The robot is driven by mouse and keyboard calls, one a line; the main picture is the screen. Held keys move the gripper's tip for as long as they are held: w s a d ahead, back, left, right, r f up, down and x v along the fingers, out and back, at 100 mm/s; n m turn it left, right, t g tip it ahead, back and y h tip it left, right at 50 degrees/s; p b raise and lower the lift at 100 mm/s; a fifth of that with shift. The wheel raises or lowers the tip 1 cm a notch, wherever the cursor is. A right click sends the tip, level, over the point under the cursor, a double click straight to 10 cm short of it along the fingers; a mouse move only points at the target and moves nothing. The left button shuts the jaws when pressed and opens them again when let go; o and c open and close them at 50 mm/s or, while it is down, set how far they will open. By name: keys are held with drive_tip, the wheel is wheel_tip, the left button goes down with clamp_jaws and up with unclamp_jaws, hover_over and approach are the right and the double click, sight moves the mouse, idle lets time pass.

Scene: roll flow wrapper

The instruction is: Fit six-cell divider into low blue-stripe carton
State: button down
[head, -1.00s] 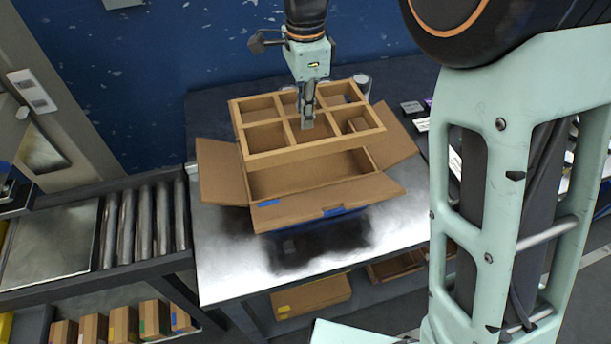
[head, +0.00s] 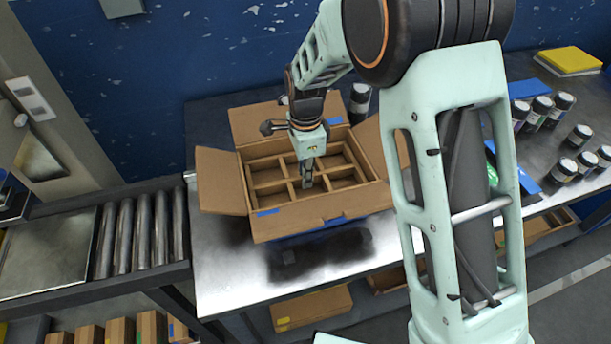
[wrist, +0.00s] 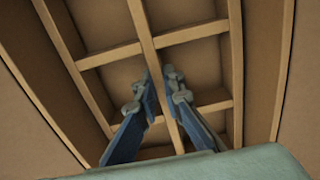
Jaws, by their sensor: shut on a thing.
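The low carton (head: 322,214) stands open on the metal table, with its flaps spread outward and blue stripe marks on it. The brown six-cell divider (head: 270,187) lies inside the carton walls, roughly level and in line with them. I cannot tell whether it touches the floor. My gripper (head: 307,182) points down into the carton near the middle of the divider. In the wrist view, its fingers (wrist: 160,76) straddle a divider wall (wrist: 190,36) and are shut on it. A carton side flap (wrist: 302,65) shows at the right there.
A roller conveyor (head: 145,230) adjoins the table on the left. Dark jars (head: 562,170) stand on the right, and another jar (head: 360,100) is behind the carton. The table front (head: 225,275) is clear. A blue wall stands behind.

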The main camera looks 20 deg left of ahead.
drive_tip(key=shift+f, duration=0.1)
drive_tip(key=shift+f+b, duration=0.3)
drive_tip(key=shift+f, duration=0.1)
drive_tip(key=c, duration=2)
unclamp_jaws()
drive_tip(key=shift+r, duration=0.1)
drive_tip(key=shift+c, duration=0.2)
wheel_tip(320, 180, up, 13)
drive_tip(key=p, duration=0.1)
drive_tip(key=shift+f, duration=0.2)
